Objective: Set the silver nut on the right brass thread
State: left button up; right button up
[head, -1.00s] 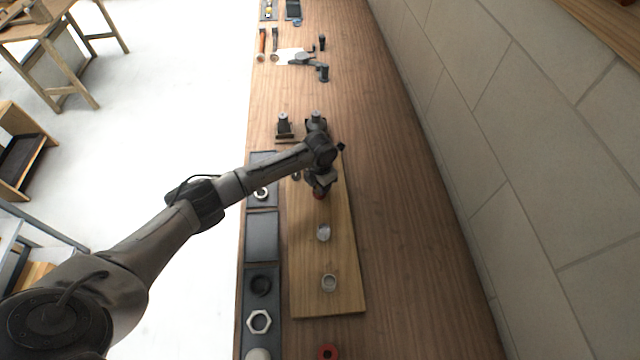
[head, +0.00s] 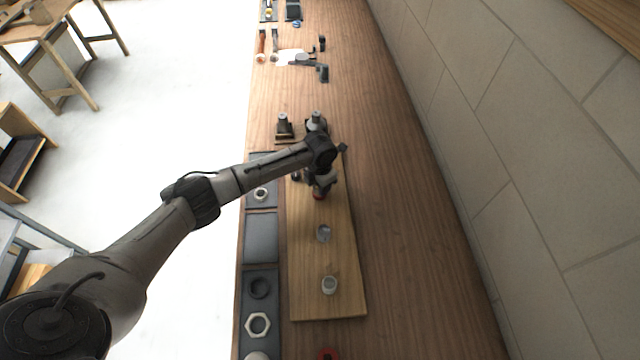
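My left gripper (head: 321,186) is over the far part of the wooden board, pointing down. Its fingers are small and dark here, so I cannot tell whether they are open or shut. A reddish part (head: 319,196) shows just under it; whether they touch is unclear. Two pale, short round fittings stand on the board, one in the middle (head: 323,233) and one nearer (head: 329,285); no brass colour is clear on them. A silver hexagonal nut (head: 247,325) lies in the near dark tray. A smaller pale ring (head: 260,186) lies in the far tray. My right gripper is not in view.
The wooden board (head: 345,300) lies on a long workbench, with dark trays (head: 262,238) along its left edge. A dark ring (head: 259,287) lies in the near tray. Dark fittings (head: 283,122) stand beyond the board. A tiled wall (head: 540,200) bounds the right; bench beside the board is clear.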

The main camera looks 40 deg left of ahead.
pick_arm(q)
jog(key=o, duration=1.6)
jog(key=shift+r+p, duration=0.65)
notch_tip(320, 180, up, 4)
jog(key=p, duration=0.3)
jog(key=shift+f, duration=0.1)
